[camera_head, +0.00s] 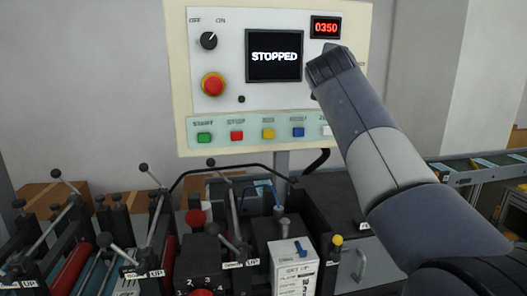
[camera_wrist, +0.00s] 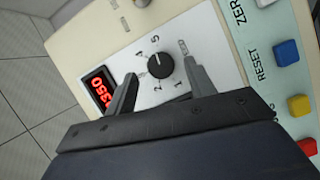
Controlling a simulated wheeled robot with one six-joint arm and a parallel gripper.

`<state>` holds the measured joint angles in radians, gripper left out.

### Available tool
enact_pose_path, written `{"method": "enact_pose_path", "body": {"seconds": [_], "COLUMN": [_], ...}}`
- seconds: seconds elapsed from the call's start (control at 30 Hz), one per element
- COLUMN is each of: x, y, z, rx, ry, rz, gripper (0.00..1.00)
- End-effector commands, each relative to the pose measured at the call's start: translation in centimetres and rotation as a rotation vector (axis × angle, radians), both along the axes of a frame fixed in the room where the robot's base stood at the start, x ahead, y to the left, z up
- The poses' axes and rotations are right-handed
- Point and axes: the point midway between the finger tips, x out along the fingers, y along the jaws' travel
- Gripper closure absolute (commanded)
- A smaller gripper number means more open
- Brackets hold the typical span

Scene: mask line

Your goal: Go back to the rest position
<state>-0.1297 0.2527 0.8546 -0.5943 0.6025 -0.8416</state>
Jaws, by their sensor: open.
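My gripper (camera_wrist: 157,62) is open in the wrist view, its two dark fingers apart and nothing held between them. A black speed-type knob (camera_wrist: 160,67) with a numbered scale shows between the fingertips; I cannot tell how close they are to it. In the head view my arm (camera_head: 375,150) reaches up from the lower right to the right side of the control panel (camera_head: 180,75). The fingers are hidden there behind my wrist, which also covers the numbered knob.
The panel's screen (camera_head: 275,57) reads STOPPED and a red counter (camera_head: 326,28) reads 0350. A red mushroom button (camera_head: 213,84) and a row of coloured buttons (camera_head: 237,135) are left of my arm. Machine levers (camera_head: 150,205) stand below. A conveyor (camera_head: 485,165) is at right.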

Motion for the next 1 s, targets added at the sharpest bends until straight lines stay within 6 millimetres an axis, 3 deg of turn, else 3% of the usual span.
{"method": "enact_pose_path", "body": {"seconds": [0.1,0.3,1.0], "x": [2.3,1.8,1.9], "y": [-0.5,-0.4,-0.7], "z": [0.0,-0.9,-0.8], "rx": [-0.002,-0.199,-0.895], "ry": [0.003,-0.041,-0.175], "rz": [-0.001,0.0,-0.002], "gripper": [0.48,0.48,0.48]}}
